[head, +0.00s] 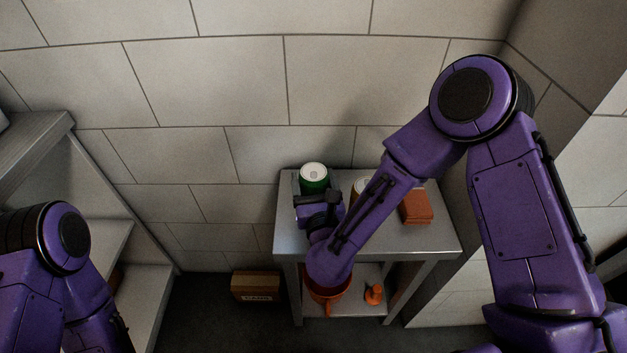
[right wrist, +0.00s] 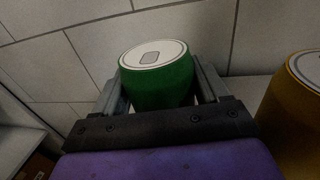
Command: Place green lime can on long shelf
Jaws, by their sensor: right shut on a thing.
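The green can (head: 313,180) with a white lid is near the back left corner of the small metal table (head: 437,232) in the head view. It also shows in the right wrist view (right wrist: 158,83), upright between the two fingers. My right gripper (head: 316,196) is shut on it. Whether its base touches the table top is hidden. My left arm shows at the lower left of the head view, but its gripper is not in view. A grey shelf unit (head: 152,285) stands at the left; I cannot tell whether it is the long shelf.
An orange-brown can (right wrist: 297,110) stands right of the green can. A brown box (head: 416,207) sits on the table's right. An orange pot (head: 329,291) and a small orange item (head: 373,294) are below. A cardboard box (head: 256,286) is on the floor.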

